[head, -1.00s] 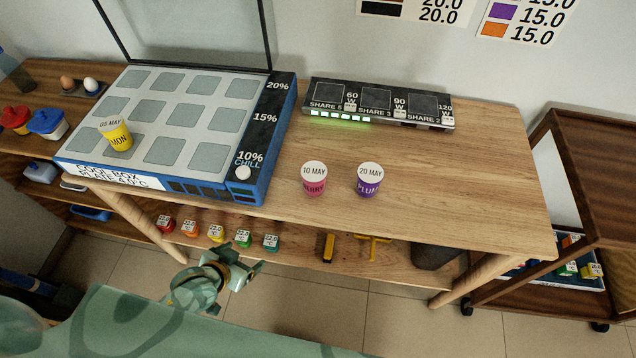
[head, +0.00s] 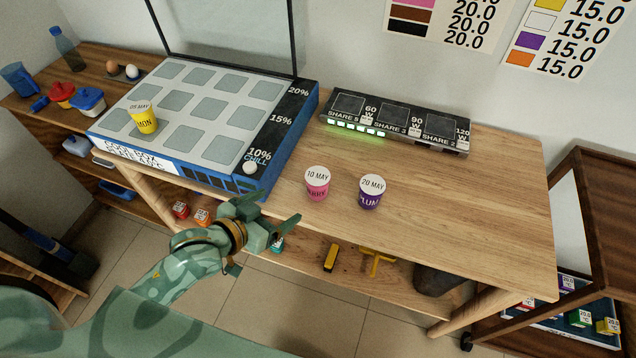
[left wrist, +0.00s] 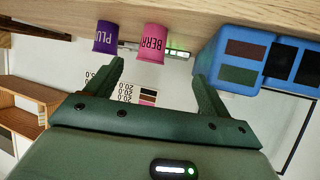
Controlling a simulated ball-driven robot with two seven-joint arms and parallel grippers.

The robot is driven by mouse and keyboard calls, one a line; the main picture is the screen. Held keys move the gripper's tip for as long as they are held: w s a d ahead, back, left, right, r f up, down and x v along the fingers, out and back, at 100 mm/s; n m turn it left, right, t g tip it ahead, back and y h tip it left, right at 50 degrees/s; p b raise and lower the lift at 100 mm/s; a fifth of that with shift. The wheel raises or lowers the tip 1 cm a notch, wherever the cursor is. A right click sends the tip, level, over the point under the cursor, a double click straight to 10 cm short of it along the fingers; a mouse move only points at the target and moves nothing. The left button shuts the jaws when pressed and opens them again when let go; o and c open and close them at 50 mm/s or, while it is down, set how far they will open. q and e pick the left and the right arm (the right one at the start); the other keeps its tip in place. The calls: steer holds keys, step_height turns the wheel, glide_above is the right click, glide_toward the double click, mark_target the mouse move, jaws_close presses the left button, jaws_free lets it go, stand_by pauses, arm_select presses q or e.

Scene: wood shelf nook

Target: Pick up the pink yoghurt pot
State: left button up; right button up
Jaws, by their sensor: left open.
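The pink yoghurt pot (head: 317,186) stands upright on the wooden table, its white lid reading 10 MAY. In the left wrist view the pink pot (left wrist: 152,44) shows ahead of the fingers, with the picture turned over. My left gripper (head: 272,212) is open and empty at the table's front edge, left of the pot and apart from it. In the left wrist view the open fingers (left wrist: 160,85) frame free space short of the pot. My right gripper is not seen.
A purple plum pot (head: 370,193) stands close to the right of the pink one. The blue cool box (head: 225,187) with a yellow pot (head: 144,120) on it is at the left. A black share panel (head: 398,122) lies behind. The table's right part is clear.

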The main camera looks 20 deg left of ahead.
mark_target(316, 177)
arm_select(q)
steer(key=shift+h, duration=0.3)
steer(key=w+d+b, duration=0.1)
steer(key=w, duration=0.2)
steer(key=w+d+b, duration=0.1)
steer(key=w+d, duration=0.1)
steer(key=w, duration=0.1)
steer(key=w+d+b, duration=0.1)
steer(key=w, duration=0.2)
steer(key=shift+w+d+f+b, duration=0.25)
steer(key=shift+d+f+b, duration=0.15)
steer(key=b+x, duration=0.2)
steer(key=x, duration=0.3)
steer(key=shift+w+a+f+b, duration=0.1)
steer(key=shift+a+f+b, duration=0.1)
steer(key=shift+b, duration=0.2)
steer(key=shift+w+d, duration=0.15)
steer(key=shift+r, duration=0.15)
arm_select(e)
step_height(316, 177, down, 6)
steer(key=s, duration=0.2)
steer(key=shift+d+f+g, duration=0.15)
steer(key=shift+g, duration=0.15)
arm_select(q)
steer(key=c, duration=1.1)
